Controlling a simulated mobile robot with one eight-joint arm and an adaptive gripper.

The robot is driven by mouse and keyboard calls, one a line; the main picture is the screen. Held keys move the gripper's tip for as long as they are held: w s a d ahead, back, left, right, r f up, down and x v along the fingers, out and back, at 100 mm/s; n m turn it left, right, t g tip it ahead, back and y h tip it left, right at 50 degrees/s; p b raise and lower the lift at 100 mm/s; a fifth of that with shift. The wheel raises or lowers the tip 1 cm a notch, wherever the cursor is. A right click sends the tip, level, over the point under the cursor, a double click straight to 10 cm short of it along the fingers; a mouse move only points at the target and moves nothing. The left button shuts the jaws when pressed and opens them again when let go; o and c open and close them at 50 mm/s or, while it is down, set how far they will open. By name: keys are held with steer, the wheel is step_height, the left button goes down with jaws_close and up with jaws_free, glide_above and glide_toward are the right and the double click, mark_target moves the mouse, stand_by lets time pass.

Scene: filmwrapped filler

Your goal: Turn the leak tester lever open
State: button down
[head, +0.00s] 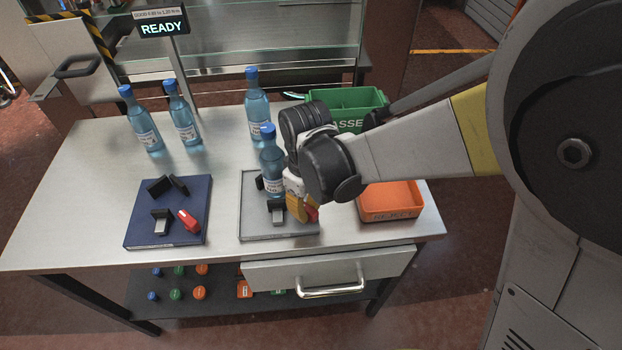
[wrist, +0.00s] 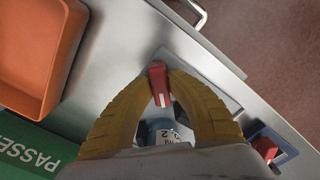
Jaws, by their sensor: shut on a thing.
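A grey fixture plate (head: 260,234) lies near the table's front edge, with a blue-capped water bottle (head: 271,165) standing upright in its dark clamps. A red lever (wrist: 158,84) on this fixture sits between the yellow fingertips of my gripper (wrist: 162,72), which is shut on it. In the head view my gripper (head: 299,208) is low at the plate's right side, in front of the bottle, and hides most of the lever. A second fixture, a dark blue plate (head: 140,230), stands to the left with its own red lever (head: 188,220) and no bottle. No label shows which is the leak tester.
An orange bin (head: 391,215) is close to the right of my gripper, and a green bin (head: 355,98) is behind it. Several bottles stand at the back, below a READY sign (head: 163,28). A drawer handle (head: 332,290) projects at the front.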

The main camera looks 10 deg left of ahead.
mark_target(307, 207)
steer(key=c, duration=1.3)
jaws_free()
step_height(307, 207, up, 12)
